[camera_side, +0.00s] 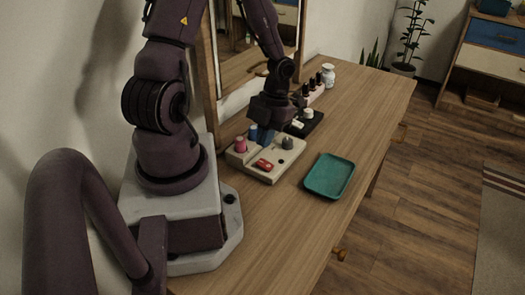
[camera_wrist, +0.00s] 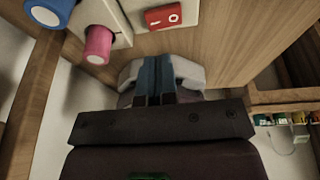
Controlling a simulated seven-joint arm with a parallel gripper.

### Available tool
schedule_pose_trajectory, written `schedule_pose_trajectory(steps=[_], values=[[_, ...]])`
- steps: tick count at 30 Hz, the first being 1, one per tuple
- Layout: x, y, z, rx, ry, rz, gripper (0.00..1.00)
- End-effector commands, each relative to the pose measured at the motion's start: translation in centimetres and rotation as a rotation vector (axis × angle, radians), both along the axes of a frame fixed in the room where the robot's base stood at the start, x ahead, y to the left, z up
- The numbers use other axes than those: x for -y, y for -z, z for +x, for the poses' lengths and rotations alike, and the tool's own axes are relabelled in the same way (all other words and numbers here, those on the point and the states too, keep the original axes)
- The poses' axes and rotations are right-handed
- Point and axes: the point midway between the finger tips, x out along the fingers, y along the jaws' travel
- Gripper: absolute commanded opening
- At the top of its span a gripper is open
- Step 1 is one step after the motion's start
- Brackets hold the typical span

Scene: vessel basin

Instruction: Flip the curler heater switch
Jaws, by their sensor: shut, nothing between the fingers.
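The heater switch is a small red rocker with white marks. It shows in the side view (camera_side: 264,165) on top of the cream curler heater (camera_side: 262,176), near its front edge. It also shows at the top of the wrist view (camera_wrist: 163,17); I cannot tell which side is pressed. My gripper (camera_side: 265,137) is over the back part of the heater, behind the switch and apart from it. In the wrist view my blue-grey fingers (camera_wrist: 156,78) are together and empty. A pink curler (camera_side: 240,146) and a blue curler (camera_wrist: 48,10) stand on the heater; my gripper partly hides the blue one.
A grey knob (camera_side: 288,143) stands on the heater's right part. A black tray (camera_side: 306,125) with a white item and a row of dark bottles (camera_side: 318,80) are behind. A teal tray (camera_side: 330,175) lies to the right. The front of the wooden table (camera_side: 270,235) is clear.

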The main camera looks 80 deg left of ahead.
Motion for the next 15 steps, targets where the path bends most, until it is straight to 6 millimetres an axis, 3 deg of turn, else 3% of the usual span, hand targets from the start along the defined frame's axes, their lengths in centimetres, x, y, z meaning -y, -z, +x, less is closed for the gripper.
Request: schedule_pose_trajectory(steps=[6,15], values=[[-0.1,3.4,-0.5,-0.002,0.000,-0.002,0.00],[-0.3,4.6,-0.6,0.001,0.001,0.000,0.00]])
